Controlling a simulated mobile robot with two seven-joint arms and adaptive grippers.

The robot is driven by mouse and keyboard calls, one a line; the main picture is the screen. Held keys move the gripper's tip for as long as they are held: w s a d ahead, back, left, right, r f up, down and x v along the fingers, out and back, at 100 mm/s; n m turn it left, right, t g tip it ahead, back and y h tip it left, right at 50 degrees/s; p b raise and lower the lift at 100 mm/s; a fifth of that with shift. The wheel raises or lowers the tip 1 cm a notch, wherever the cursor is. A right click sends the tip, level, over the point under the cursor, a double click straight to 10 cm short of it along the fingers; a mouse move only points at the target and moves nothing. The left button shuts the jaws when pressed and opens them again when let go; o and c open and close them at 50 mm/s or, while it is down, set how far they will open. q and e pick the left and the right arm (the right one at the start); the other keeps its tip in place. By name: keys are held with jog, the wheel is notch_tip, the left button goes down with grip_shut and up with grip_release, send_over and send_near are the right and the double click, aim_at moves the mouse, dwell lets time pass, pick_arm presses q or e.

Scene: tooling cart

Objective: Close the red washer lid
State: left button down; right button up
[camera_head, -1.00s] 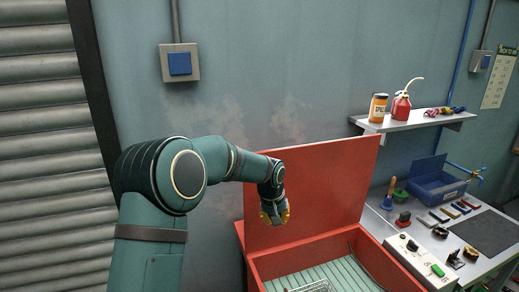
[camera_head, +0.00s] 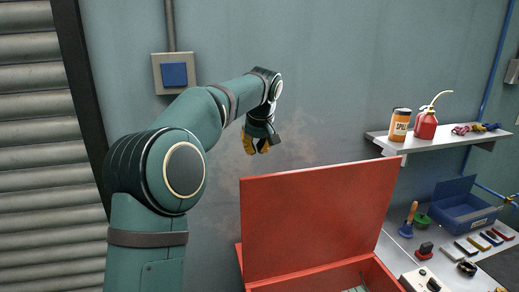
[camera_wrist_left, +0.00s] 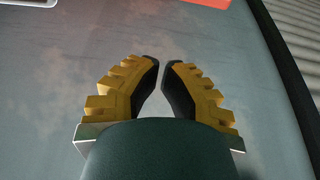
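The red washer lid (camera_head: 318,222) stands raised, nearly upright, at the back of the red washer tub (camera_head: 310,284). Only the top of the tub shows at the bottom of the head view. My left gripper (camera_head: 256,147) is above the lid's top edge, toward its left end, apart from it and in front of the wall. In the left wrist view, the left gripper's yellow-and-black fingers (camera_wrist_left: 161,64) converge with their tips almost together and nothing between them. My right gripper is out of view.
To the right, a bench (camera_head: 403,245) holds a blue toolbox (camera_head: 465,213) and several small tools. Above it, a wall shelf (camera_head: 400,143) carries an orange can (camera_head: 398,127) and a red oil can (camera_head: 426,126). A blue switch box (camera_head: 174,75) is on the wall at left.

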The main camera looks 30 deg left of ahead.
pick_arm(q)
notch_tip(320, 180, down, 7)
jog(key=shift+s+d+b, duration=0.45)
jog(key=shift+d, duration=0.1)
dwell(0.4)
